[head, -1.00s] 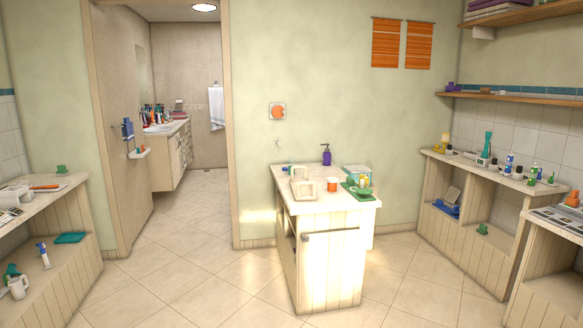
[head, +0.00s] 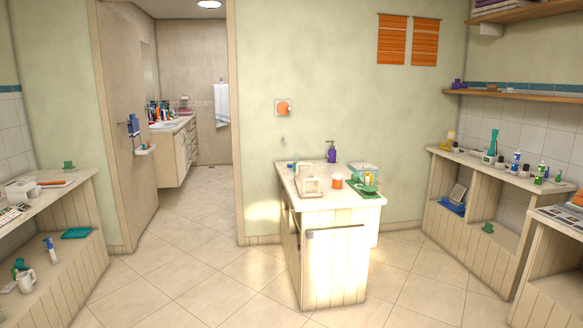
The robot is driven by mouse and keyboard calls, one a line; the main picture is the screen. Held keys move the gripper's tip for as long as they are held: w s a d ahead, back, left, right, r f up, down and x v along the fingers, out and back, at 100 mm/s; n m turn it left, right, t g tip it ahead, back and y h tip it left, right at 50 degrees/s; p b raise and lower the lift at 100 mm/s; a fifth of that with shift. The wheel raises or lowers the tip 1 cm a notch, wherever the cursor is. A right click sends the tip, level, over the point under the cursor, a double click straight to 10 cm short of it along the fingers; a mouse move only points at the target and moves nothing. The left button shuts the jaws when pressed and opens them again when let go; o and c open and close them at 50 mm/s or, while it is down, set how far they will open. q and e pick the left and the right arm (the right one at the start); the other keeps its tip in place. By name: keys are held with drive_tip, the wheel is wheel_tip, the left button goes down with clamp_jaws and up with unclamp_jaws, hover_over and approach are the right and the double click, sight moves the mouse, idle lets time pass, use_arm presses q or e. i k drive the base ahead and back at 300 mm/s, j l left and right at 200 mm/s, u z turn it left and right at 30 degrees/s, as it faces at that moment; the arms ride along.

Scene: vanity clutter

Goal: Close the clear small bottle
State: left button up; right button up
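I cannot single out the clear small bottle or its cap at this distance. Several small bottles stand on the right-hand counter (head: 470,161), among them a white and blue one (head: 515,162) and a green one (head: 541,173). The middle island (head: 345,203) holds a purple pump bottle (head: 331,152), an orange jar (head: 337,181) and a clear box (head: 362,174) near a green tray (head: 369,194). Neither of my grippers is in view.
A left counter (head: 72,186) holds a green item and flat things, with a lower shelf below. A doorway at left leads to a room with a cluttered vanity (head: 172,125). The tiled floor (head: 205,265) around the island is clear.

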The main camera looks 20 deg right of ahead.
sight(296, 158)
drive_tip(key=i+z, duration=0.15)
drive_tip(key=i, duration=5.5)
drive_tip(key=z, duration=0.3)
